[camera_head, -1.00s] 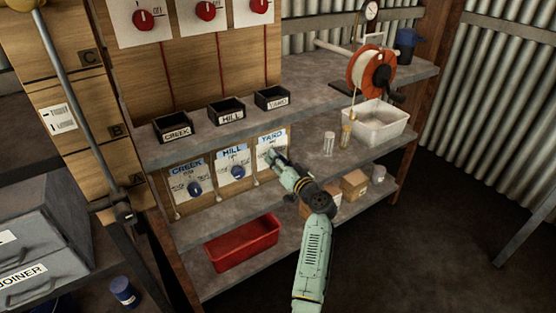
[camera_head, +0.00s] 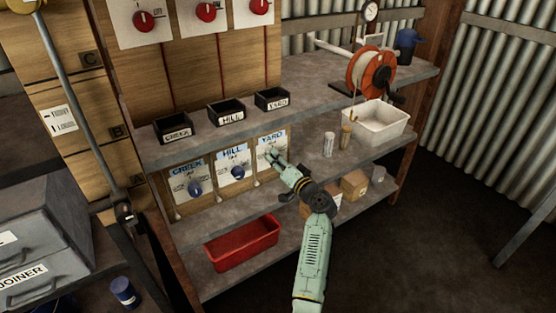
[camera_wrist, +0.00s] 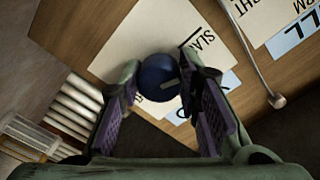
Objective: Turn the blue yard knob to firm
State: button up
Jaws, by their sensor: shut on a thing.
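The blue yard knob (camera_wrist: 158,77) is a dark blue round knob on a white card, seen in the wrist view between my two purple-padded fingers. My gripper (camera_wrist: 158,72) is shut on it. A small pale mark shows on the knob's face, near the right finger. The letters "SLA" show on the card beside the right finger; the rest of the lettering is covered. In the head view the YARD card (camera_head: 271,139) is the rightmost of three, and my gripper (camera_head: 272,156) covers the knob there.
The HILL knob (camera_head: 238,173) and CREEK knob (camera_head: 195,189) are on cards to the left. A shelf with small black bins (camera_head: 271,98) overhangs the cards. Jars (camera_head: 329,143) and a white tub (camera_head: 374,124) stand right; a red tray (camera_head: 242,244) sits below.

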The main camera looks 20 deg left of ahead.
jog(key=m+p, duration=0.1)
jog(key=m, duration=0.2)
jog(key=shift+r+m, duration=0.1)
jog(key=shift+m, duration=0.3)
jog(key=m+p, duration=0.1)
jog(key=m, duration=0.2)
jog(key=shift+p, duration=0.4)
jog(key=m+p, duration=0.2)
jog(key=m, duration=0.2)
jog(key=shift+m+g, duration=0.3)
jog(key=shift+m+p, duration=0.7)
jog(key=shift+m, duration=0.4)
jog(key=o, duration=1.1)
jog(key=shift+o, duration=0.2)
